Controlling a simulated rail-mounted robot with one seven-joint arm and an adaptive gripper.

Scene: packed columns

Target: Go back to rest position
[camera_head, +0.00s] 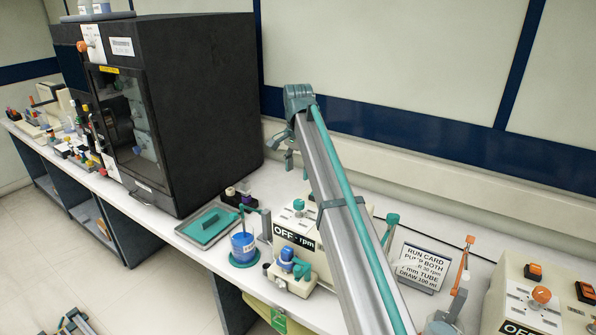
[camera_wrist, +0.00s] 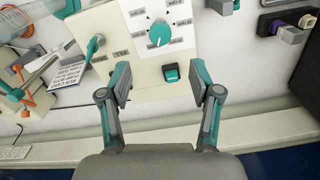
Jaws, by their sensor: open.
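My gripper shows in the wrist view (camera_wrist: 162,84), with its two teal and grey fingers apart and nothing between them. In the head view the gripper (camera_head: 284,150) hangs from the raised end of my arm, partly hidden behind it, above the back of the bench. The cream pump with teal controls (camera_head: 297,232) stands below it, and its display reads OFF rpm. In the wrist view its teal dial (camera_wrist: 158,33) and green rocker switch (camera_wrist: 171,73) lie beyond the fingertips. I cannot tell any contact with the pump.
A large black cabinet (camera_head: 200,110) stands left of my arm. A teal tray (camera_head: 207,226) and a blue-filled beaker (camera_head: 243,247) sit near the bench's front. The run card (camera_head: 425,266) and a pump with orange controls (camera_head: 541,296) are at right. The wall is close behind.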

